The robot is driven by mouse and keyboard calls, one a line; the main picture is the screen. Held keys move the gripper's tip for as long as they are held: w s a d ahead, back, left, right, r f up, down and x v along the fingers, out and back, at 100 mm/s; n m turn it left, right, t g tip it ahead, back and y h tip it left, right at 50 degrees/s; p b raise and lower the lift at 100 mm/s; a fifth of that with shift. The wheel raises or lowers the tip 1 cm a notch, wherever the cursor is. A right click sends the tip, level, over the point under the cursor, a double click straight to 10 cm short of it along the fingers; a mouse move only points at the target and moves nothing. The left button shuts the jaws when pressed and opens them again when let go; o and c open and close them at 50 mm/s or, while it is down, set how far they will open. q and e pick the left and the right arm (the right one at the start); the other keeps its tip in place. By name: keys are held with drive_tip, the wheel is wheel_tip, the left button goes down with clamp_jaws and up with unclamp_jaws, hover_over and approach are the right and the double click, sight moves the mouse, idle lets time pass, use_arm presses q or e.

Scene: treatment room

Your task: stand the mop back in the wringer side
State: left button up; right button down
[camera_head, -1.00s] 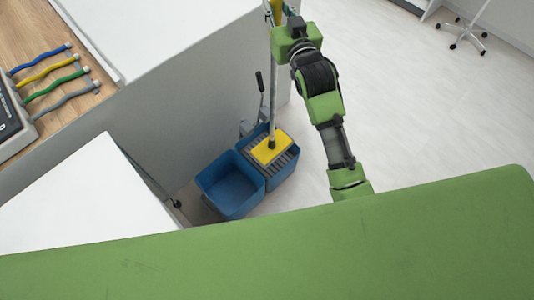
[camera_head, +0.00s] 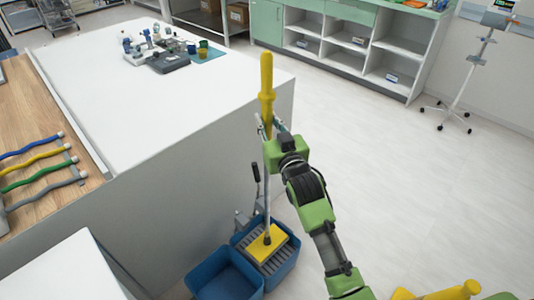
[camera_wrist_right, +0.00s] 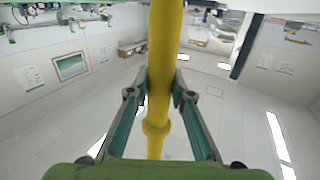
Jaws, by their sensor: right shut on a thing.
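The mop has a yellow handle grip (camera_head: 266,85), a grey metal pole and a yellow head (camera_head: 267,243). It stands nearly upright, its head over the grey slatted wringer (camera_head: 283,254) on one side of the blue double bucket (camera_head: 226,284). The head appears to rest on the slats; I cannot tell whether it is seated. My right gripper (camera_head: 268,127) is shut on the mop at the handle. In the right wrist view, its two fingers close on the yellow handle (camera_wrist_right: 158,127). My left gripper is not in view.
The white counter (camera_head: 190,100) stands close left of the mop and bucket, with small items at its far end. Colored straps lie on a wooden top (camera_head: 30,110) at the left. Open floor (camera_head: 400,190) lies to the right, with a wheeled stand beyond.

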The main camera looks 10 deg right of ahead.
drive_tip(key=shift+f, duration=3.05)
drive_tip(key=shift+f, duration=0.2)
drive_tip(key=c, duration=1.8)
unclamp_jaws()
drive_tip(key=shift+f, duration=0.1)
drive_tip(key=s, duration=0.4)
drive_tip(key=s+d, duration=0.1)
drive_tip(key=s, duration=0.7)
drive_tip(key=shift+d+b, duration=0.15)
drive_tip(key=shift+b, duration=0.2)
